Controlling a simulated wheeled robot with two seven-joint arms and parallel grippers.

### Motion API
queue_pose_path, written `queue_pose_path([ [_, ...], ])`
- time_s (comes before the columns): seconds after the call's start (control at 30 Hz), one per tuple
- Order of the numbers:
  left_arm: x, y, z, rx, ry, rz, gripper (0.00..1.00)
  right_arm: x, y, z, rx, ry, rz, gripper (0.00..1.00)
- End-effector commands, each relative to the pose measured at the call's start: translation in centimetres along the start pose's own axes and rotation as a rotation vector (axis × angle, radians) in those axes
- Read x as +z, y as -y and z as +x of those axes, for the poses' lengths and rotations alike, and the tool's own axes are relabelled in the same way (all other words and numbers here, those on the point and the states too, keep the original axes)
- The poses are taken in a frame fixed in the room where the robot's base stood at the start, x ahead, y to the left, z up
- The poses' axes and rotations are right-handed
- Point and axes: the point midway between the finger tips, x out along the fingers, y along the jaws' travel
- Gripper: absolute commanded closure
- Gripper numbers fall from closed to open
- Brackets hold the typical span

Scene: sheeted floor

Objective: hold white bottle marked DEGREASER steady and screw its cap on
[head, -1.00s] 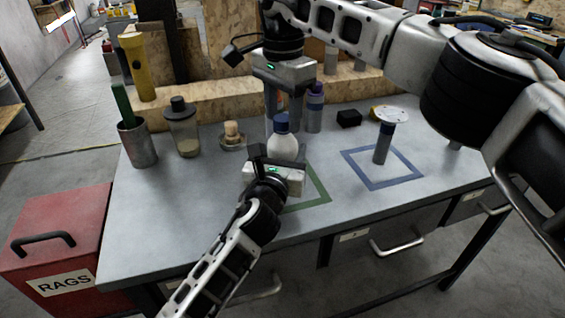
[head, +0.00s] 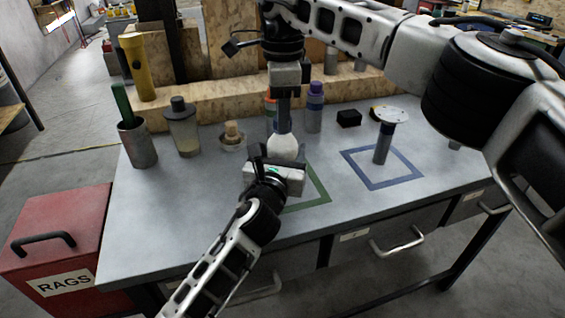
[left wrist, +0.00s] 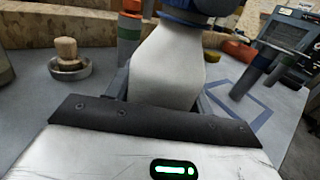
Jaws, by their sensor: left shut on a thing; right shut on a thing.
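The white bottle (head: 285,147) stands upright at the green outlined square (head: 318,198). Its rounded body fills the middle of the left wrist view (left wrist: 168,68). No DEGREASER marking faces either camera. My left gripper (head: 276,163) is shut on the bottle's lower part from the front. My right gripper (head: 284,124) points straight down over the bottle's top and is shut on the cap. Its fingers hide the cap in the head view. In the left wrist view a blue part of the cap (left wrist: 184,18) shows at the bottle's top; I cannot tell how its thread sits.
Behind stand a purple-capped bottle (head: 314,110), a small dish with a brush (head: 233,138), a dark-topped clear container (head: 183,130) and a metal cup (head: 137,143). A round-topped post (head: 383,145) stands in the blue square (head: 350,163). The table's right front is clear.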

Motion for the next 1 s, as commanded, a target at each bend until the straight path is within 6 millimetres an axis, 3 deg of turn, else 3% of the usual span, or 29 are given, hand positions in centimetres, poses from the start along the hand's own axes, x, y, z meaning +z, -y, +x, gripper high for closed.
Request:
queue_pose_path([
  [0.6,-0.11,0.0,-0.01,0.0,-0.002,0.002,1.0,0.02,-0.04,0.04,0.0,0.002,1.593,0.98],
  [0.7,-0.11,0.0,-0.01,0.0,-0.002,0.002,1.0,0.03,-0.04,0.05,0.0,0.003,1.772,0.98],
  [0.87,-0.11,0.0,-0.01,0.0,-0.002,0.001,1.0,0.03,-0.05,0.06,0.0,0.002,1.784,0.98],
  [0.9,-0.11,-0.01,-0.01,0.0,-0.002,0.001,1.0,0.03,-0.05,0.06,0.0,0.002,1.783,0.62],
  [0.97,-0.12,-0.01,-0.01,0.0,-0.002,0.001,1.0,0.02,-0.05,0.06,0.0,0.002,1.783,0.45],
  [1.0,-0.12,-0.01,-0.01,0.0,-0.002,0.001,1.0,0.02,-0.05,0.07,0.0,0.002,1.783,0.45],
])
